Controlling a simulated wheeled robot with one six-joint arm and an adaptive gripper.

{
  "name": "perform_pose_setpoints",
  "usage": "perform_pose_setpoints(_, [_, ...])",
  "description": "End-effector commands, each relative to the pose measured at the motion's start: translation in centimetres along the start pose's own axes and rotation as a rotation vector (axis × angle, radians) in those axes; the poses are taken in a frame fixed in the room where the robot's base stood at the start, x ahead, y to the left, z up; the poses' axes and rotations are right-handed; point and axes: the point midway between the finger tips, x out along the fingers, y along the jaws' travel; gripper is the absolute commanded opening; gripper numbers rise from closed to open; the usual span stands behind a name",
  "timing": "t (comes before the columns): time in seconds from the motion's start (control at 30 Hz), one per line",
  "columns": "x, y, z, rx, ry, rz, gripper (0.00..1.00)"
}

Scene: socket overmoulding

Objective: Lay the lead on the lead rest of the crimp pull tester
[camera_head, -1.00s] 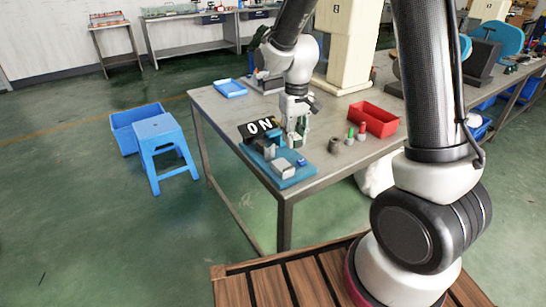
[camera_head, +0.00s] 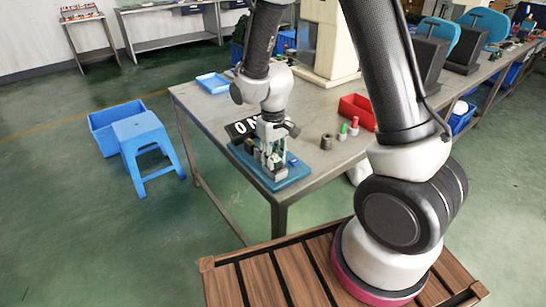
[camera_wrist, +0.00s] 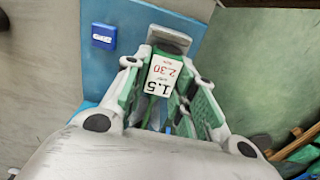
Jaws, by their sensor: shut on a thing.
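The crimp pull tester shows in the head view as a blue base plate (camera_head: 292,180) on the near corner of the table. In the wrist view its blue plate (camera_wrist: 108,70) carries a small blue block (camera_wrist: 103,36), and a grey part (camera_wrist: 166,38) sits just beyond my fingertips. My gripper (camera_head: 270,168) is low over the tester. In the wrist view my green-padded gripper (camera_wrist: 160,80) is shut around a white tag (camera_wrist: 164,74) marked 1.5 and 2.30, with thin blue strands below it that look like the lead. The lead rest cannot be told apart; my gripper hides part of the tester.
A dark grey cylinder (camera_head: 326,142), green and red pieces (camera_head: 343,131) and a red bin (camera_head: 357,108) are to the right. A blue tray (camera_head: 212,83) lies farther back. A blue stool (camera_head: 140,130) stands left of the table.

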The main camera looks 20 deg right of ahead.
Motion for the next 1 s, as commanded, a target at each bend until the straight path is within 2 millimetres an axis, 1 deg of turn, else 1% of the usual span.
perform_pose_setpoints(0.37, [0.5, 0.0, 0.0, 0.0, 0.0, 0.0, 0.03])
perform_pose_setpoints(0.4, [0.5, 0.0, 0.0, 0.0, 0.001, 0.0, 0.32])
perform_pose_setpoints(0.5, [0.4, 0.0, 0.0, 0.0, 0.001, 0.0, 0.48])
perform_pose_setpoints(0.83, [0.2, 0.0, 0.0, 0.0, 0.002, 0.0, 0.48])
perform_pose_setpoints(0.93, [-0.8, 0.0, -0.1, 0.0, 0.004, 0.0, 0.48])
perform_pose_setpoints(1.0, [-2.0, 0.0, -0.1, 0.0, 0.005, 0.0, 0.48])
